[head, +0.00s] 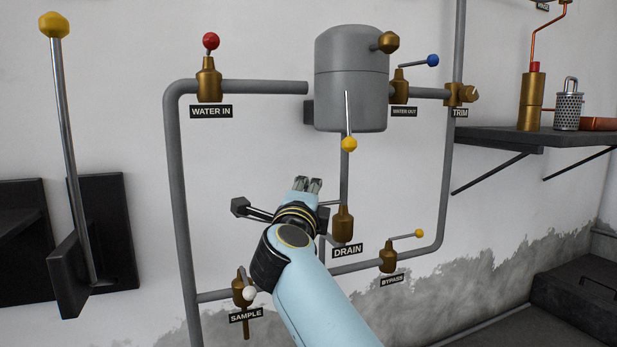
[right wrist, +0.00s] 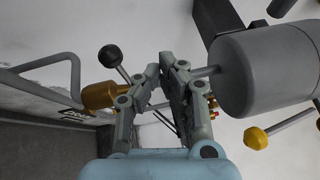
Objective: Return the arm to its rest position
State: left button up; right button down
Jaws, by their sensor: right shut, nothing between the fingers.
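My right arm reaches up from the bottom of the head view. Its gripper (head: 307,184) points up and away at the wall, below the grey tank (head: 350,85) and just left of the brass DRAIN valve (head: 342,225). In the right wrist view the fingers (right wrist: 163,66) are shut with nothing between them. A black-knobbed lever (right wrist: 110,55) and the brass DRAIN valve (right wrist: 100,95) lie left of and behind the fingers there. The grey tank (right wrist: 265,70) is to their right. My left arm and gripper are not in view.
Around my right arm stand the SAMPLE valve (head: 240,290), the BYPASS valve (head: 388,257) and grey pipes (head: 182,200). A yellow-knobbed lever (head: 348,120) hangs before the tank. A tall yellow-knobbed lever (head: 68,140) stands left. A dark shelf (head: 490,140) is right.

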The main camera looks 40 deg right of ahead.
jog(key=s+f+n+t+y, duration=0.1)
jog(key=s+f+n+y, duration=0.1)
jog(key=s+f+n, duration=0.5)
jog(key=s+a+f+n+g+y, duration=0.4)
jog(key=s+a+f+n+y, duration=1.2)
jog(key=f+n, duration=0.35)
pick_arm(q)
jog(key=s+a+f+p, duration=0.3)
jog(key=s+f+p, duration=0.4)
jog(key=p, duration=0.5)
pick_arm(e)
jog(key=s+d+f+n+g+h, duration=0.1)
jog(key=s+d+f+g+h, duration=0.15)
jog(key=s+f, duration=0.4)
jog(key=s+d+f+n+g+h, duration=0.1)
jog(key=s+d+f+g, duration=0.3)
jog(key=s, duration=0.5)
jog(key=s+d+f+g+h, duration=0.2)
jog(key=s+d+f+g, duration=0.25)
jog(key=s, duration=0.35)
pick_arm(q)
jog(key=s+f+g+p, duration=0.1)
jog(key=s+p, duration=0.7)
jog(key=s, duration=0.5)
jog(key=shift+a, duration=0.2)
pick_arm(e)
jog(key=s+f, duration=0.1)
jog(key=s, duration=1.2)
jog(key=shift+s+f, duration=0.25)
jog(key=shift+f, duration=0.05)
